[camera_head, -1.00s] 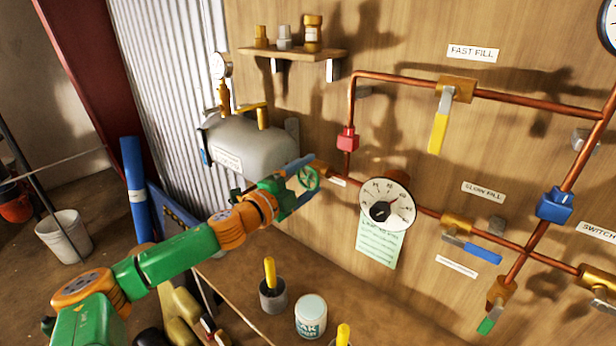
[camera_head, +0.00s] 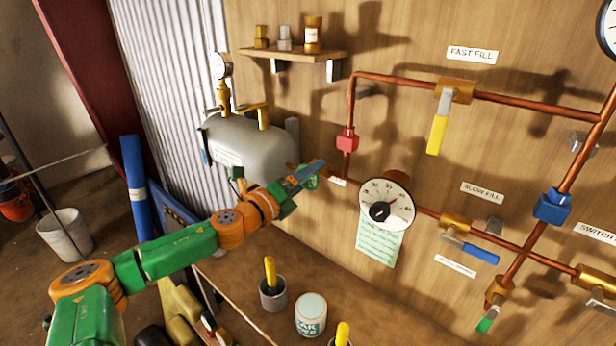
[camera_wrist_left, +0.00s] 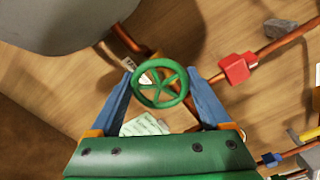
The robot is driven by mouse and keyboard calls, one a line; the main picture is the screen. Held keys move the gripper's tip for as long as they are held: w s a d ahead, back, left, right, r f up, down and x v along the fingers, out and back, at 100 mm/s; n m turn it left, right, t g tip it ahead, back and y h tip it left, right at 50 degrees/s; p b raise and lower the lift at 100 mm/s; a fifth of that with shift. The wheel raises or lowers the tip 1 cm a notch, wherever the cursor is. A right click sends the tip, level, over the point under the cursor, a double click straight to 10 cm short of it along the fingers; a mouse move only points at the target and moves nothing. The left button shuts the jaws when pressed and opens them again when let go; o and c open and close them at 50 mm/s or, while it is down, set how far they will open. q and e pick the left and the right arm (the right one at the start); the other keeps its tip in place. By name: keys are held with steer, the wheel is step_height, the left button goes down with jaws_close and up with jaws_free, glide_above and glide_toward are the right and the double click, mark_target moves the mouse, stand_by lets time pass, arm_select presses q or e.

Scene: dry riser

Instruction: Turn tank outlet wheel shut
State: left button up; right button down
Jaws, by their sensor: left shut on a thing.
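The tank outlet wheel, a green spoked handwheel (camera_wrist_left: 160,84), sits on the copper pipe beside the grey tank (camera_head: 250,145). In the head view only part of the wheel (camera_head: 312,182) shows past my gripper. My left gripper (camera_head: 308,173) is at the wheel. In the left wrist view my left gripper's blue fingers (camera_wrist_left: 160,92) stand on either side of the rim and are shut on it. My right gripper is in neither view.
A round dial gauge (camera_head: 386,204) and a green note (camera_head: 378,243) are right of the wheel. A red pipe block (camera_head: 347,139) is above right. Below, a pot (camera_head: 272,294) and a tin (camera_head: 311,315) stand on the bench.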

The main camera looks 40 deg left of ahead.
arm_select(q)
steer(key=shift+m, duration=0.3)
stand_by(0.4)
steer(key=o, duration=1.2)
steer(key=shift+a, duration=0.1)
